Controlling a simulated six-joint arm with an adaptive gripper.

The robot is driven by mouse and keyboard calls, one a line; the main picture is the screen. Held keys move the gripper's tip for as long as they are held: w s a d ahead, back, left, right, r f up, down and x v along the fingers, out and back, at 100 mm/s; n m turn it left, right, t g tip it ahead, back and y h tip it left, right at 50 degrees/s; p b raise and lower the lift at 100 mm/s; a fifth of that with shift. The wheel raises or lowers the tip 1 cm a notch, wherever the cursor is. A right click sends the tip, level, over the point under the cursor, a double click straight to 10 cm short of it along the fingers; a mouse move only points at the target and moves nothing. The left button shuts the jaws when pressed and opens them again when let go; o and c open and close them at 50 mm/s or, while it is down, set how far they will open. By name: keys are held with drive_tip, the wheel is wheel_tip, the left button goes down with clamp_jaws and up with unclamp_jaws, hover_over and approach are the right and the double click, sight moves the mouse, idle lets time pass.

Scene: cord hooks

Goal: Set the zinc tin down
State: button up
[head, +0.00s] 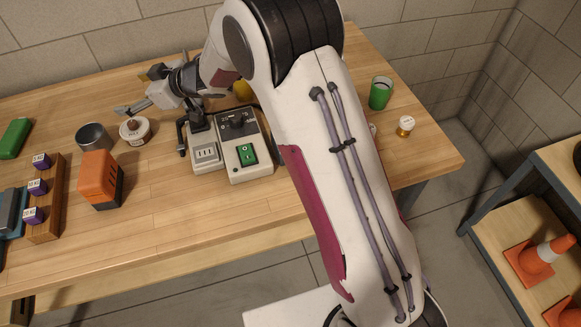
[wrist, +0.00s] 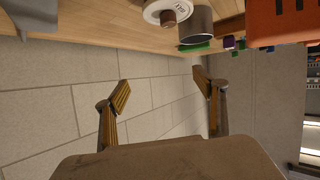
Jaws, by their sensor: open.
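The zinc tin (head: 93,139) is a grey metal cylinder standing on the wooden table at the left in the head view. It also shows at the top of the wrist view (wrist: 198,27). My gripper (head: 124,110) is above the table at the back, up and to the right of the tin and apart from it. In the wrist view my gripper (wrist: 162,88) has its two fingers spread wide with nothing between them, only wall blocks behind.
A white round jar (head: 135,131) stands right beside the tin, and an orange block (head: 99,178) is just in front. A wooden rack (head: 48,205) with purple pieces is at left. A grey device (head: 246,160) with a green switch and a green cup (head: 380,93) are to the right.

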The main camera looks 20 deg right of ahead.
drive_tip(key=s+d+r+m+t+h, duration=0.2)
drive_tip(key=d+r+m+h, duration=0.15)
drive_tip(key=d+r, duration=0.55)
drive_tip(key=s+d+r+m+t+h, duration=0.25)
drive_tip(key=d+r+h, duration=0.25)
drive_tip(key=d, duration=0.7)
drive_tip(key=s+d+m+g+h, duration=0.2)
drive_tip(key=s+d, duration=0.4)
drive_tip(key=s, duration=0.5)
drive_tip(key=s+d+m+g+h, duration=0.1)
drive_tip(key=s+d+m+g, duration=0.1)
drive_tip(key=s+d, duration=0.65)
drive_tip(key=s+a+f+m+g, duration=0.1)
drive_tip(key=s+f, duration=0.1)
drive_tip(key=s, duration=0.7)
drive_tip(key=s+a+f+g, duration=0.2)
drive_tip(key=s, duration=0.8)
drive_tip(key=shift+f+m+y, duration=0.15)
drive_tip(key=shift+m+y, duration=0.25)
drive_tip(key=shift+y, duration=0.05)
